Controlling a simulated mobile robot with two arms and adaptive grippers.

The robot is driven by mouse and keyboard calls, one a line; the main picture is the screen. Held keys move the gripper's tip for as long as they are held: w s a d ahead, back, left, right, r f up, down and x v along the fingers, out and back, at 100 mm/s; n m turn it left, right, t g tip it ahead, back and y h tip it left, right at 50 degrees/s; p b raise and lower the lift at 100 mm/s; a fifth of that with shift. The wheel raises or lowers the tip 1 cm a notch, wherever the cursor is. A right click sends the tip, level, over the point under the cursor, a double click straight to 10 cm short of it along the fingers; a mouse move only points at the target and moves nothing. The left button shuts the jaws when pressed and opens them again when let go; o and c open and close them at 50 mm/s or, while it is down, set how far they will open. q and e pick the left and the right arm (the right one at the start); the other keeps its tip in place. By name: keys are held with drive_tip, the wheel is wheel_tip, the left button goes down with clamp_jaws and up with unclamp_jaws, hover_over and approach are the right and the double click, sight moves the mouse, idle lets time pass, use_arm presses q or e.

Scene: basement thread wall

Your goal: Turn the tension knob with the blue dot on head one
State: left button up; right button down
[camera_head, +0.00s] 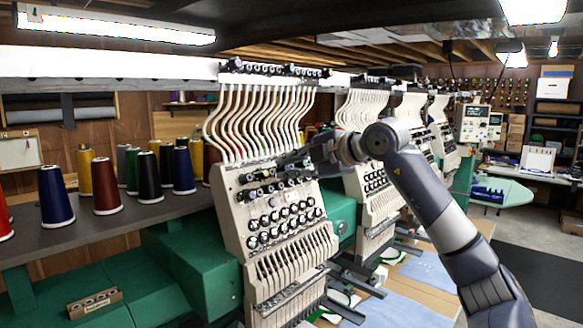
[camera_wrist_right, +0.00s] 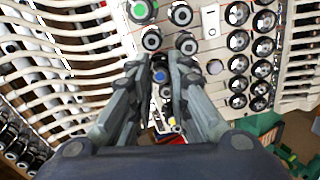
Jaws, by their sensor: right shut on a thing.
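The nearest embroidery head (camera_head: 283,252), a pale panel with rows of black and silver knobs, stands left of centre in the head view. My right gripper (camera_head: 289,160) reaches its upper knob row from the right. In the right wrist view the knob with the blue dot (camera_wrist_right: 160,77) sits between the two fingers of my right gripper (camera_wrist_right: 160,65), which is shut on it. The fingers cover the knob's sides. In the head view the gripper hides this knob. A knob with a green dot (camera_wrist_right: 141,10) shows at the top of the wrist view. My left gripper is not in view.
White thread tubes (camera_head: 262,115) rise close above the knobs. Other knobs (camera_wrist_right: 152,39) stand close beside the fingers. More heads (camera_head: 372,185) stand to the right. Several thread cones (camera_head: 106,187) stand on the shelf at left. A small box (camera_head: 95,302) lies on the green casing.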

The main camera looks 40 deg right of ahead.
drive_tip(key=c, duration=1.5)
unclamp_jaws()
drive_tip(key=shift+s, duration=0.1)
drive_tip(key=shift+v, duration=5.9)
